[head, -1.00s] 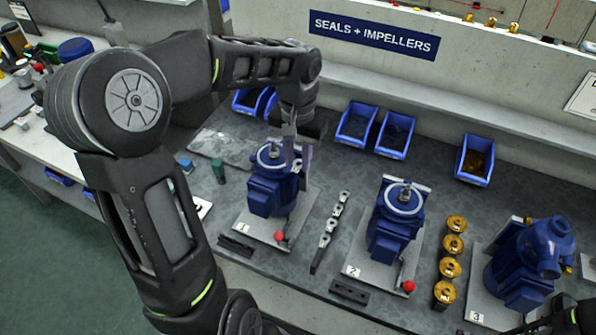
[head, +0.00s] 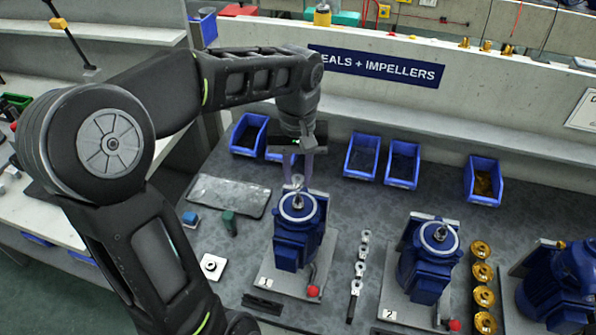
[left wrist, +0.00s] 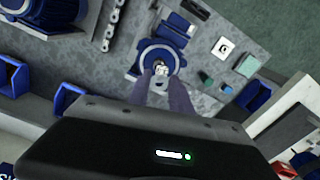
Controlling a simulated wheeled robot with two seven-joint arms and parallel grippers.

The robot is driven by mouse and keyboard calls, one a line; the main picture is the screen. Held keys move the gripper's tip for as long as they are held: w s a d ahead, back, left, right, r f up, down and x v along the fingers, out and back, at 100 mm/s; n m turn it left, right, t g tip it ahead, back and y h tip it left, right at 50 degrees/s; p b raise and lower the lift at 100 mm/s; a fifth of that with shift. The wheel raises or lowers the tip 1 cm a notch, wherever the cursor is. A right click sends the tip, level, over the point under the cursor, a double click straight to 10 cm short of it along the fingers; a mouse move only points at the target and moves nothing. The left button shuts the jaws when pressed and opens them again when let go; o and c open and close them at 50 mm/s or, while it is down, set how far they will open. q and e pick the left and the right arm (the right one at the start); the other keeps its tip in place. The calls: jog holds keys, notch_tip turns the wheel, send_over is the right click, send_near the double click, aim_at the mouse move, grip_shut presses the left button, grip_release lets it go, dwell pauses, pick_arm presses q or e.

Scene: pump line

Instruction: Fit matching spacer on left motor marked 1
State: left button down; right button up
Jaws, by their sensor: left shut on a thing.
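The left motor marked 1 (head: 290,245) is blue and stands upright on a grey plate (head: 272,285) with a round pale top and central shaft. My left gripper (head: 298,183) points down over that top, its fingers shut on a small silver piece, seemingly a spacer (head: 297,181). The piece is at or just above the shaft; I cannot tell whether it touches. In the left wrist view the fingers (left wrist: 164,84) close on it in front of the motor (left wrist: 158,56). Its bore and size mark cannot be read. My right gripper is not in view.
A rack of silver pieces (head: 358,262) stands between motor 1 and motor 2 (head: 428,268). Brass parts (head: 482,272) and another blue motor (head: 562,285) are to the right. A white square with a ring (head: 212,265) lies left. Blue bins (head: 361,155) line the back.

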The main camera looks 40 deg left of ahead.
aim_at(298, 202)
pick_arm(q)
jog(key=shift+f+b, duration=2.5)
jog(key=shift+f, duration=0.75)
jog(key=shift+f, duration=0.1)
jog(key=c, duration=1.1)
grip_release()
jog(key=shift+o, duration=0.4)
jog(key=o, duration=0.5)
jog(key=shift+o, duration=0.4)
jog(key=o, duration=0.4)
jog(key=shift+o, duration=0.2)
